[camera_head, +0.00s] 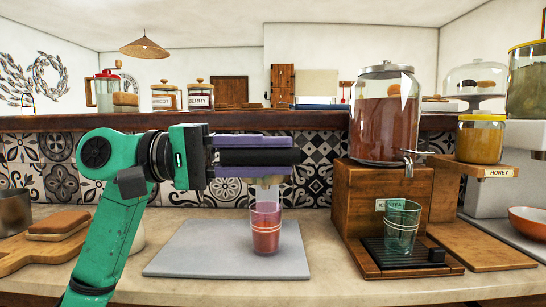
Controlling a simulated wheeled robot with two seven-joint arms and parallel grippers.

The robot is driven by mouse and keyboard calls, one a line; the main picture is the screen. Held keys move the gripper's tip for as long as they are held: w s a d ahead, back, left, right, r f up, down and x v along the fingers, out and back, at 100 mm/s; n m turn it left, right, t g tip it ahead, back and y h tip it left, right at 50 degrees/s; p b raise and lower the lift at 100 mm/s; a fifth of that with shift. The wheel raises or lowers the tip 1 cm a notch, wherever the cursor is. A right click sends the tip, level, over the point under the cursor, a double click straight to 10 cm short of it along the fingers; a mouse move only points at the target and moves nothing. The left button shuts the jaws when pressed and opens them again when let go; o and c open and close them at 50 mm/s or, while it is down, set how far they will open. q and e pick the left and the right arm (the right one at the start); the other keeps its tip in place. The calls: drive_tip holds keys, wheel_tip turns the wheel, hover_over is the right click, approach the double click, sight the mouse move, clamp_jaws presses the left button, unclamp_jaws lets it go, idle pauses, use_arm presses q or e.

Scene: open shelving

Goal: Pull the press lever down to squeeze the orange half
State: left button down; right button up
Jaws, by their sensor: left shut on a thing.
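My left gripper (252,141) reaches in from the left on a green arm, its purple fingers level and pointing right. It is shut on a black bar (272,157) that shows between the fingers and sticks out slightly past their tips. I cannot tell whether this bar is the press lever. Below the fingertips a pale translucent piece (267,194) hangs over a glass of pinkish-red drink (265,236). The glass stands upright on a grey board (195,258). No orange half or press body can be made out. My right gripper is out of view.
Right of the board stands a wooden iced tea dispenser (355,225) with an empty glass (402,228) under its tap. A wooden board with bread (57,225) lies at the left. Jars (200,97) stand on the raised shelf (240,121) behind a patterned tile wall.

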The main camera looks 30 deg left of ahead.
use_arm(q)
drive_tip(key=shift+d+f, duration=0.1)
drive_tip(key=shift+f, duration=0.2)
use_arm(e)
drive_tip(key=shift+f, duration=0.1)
use_arm(q)
drive_tip(key=c, duration=0.7)
unclamp_jaws()
drive_tip(key=shift+o, duration=0.2)
drive_tip(key=shift+r, duration=0.1)
drive_tip(key=shift+a, duration=0.4)
drive_tip(key=b+v, duration=0.1)
drive_tip(key=v, duration=1.3)
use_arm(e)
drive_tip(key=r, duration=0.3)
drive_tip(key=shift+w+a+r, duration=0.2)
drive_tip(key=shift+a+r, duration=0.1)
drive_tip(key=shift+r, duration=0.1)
